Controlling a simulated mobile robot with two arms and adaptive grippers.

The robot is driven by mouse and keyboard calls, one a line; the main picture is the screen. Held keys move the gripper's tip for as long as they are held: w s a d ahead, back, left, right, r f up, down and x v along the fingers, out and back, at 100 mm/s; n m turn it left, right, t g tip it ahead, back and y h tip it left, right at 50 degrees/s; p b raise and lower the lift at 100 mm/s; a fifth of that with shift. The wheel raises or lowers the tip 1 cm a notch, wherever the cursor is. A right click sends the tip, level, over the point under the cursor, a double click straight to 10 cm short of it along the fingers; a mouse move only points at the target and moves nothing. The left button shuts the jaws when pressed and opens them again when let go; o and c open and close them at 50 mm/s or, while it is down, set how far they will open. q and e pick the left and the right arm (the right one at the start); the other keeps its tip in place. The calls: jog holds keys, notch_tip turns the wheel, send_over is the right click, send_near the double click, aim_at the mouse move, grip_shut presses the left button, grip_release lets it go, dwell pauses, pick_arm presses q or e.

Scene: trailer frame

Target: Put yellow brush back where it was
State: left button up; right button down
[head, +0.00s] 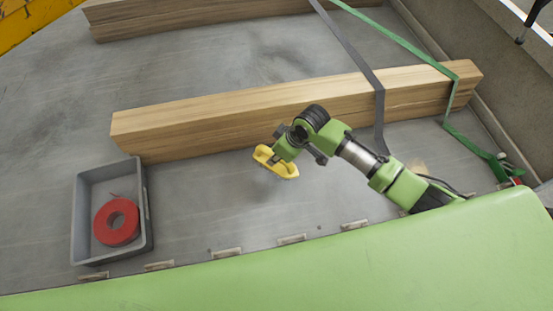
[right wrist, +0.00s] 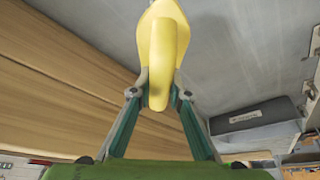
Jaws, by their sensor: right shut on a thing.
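The yellow brush (head: 283,168) is in my right gripper (head: 276,157), in front of the long timber beam in the head view. I cannot tell how high it is above the grey floor. In the right wrist view the brush (right wrist: 165,45) sits between the two fingertips of the right gripper (right wrist: 158,92), which are shut on it. Its handle points toward the camera. My left gripper is not in view.
A grey tray (head: 146,205) holding a red ring-shaped roll (head: 116,221) stands at the left. Timber beams (head: 210,125) lie behind, with a grey strap (head: 379,120) and a green strap (head: 451,100) over the nearer stack. The green side panel (head: 330,270) edges the front. Floor between tray and brush is clear.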

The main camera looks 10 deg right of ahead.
jog(key=shift+w+d+f, duration=0.1)
jog(key=shift+w+f, duration=0.2)
jog(key=shift+f, duration=0.05)
notch_tip(320, 180, down, 3)
jog(key=shift+w+d+f, duration=0.1)
jog(key=shift+f, duration=0.1)
jog(key=shift+f, duration=0.2)
jog(key=c, duration=1.9)
grip_release()
jog(key=shift+r, duration=0.1)
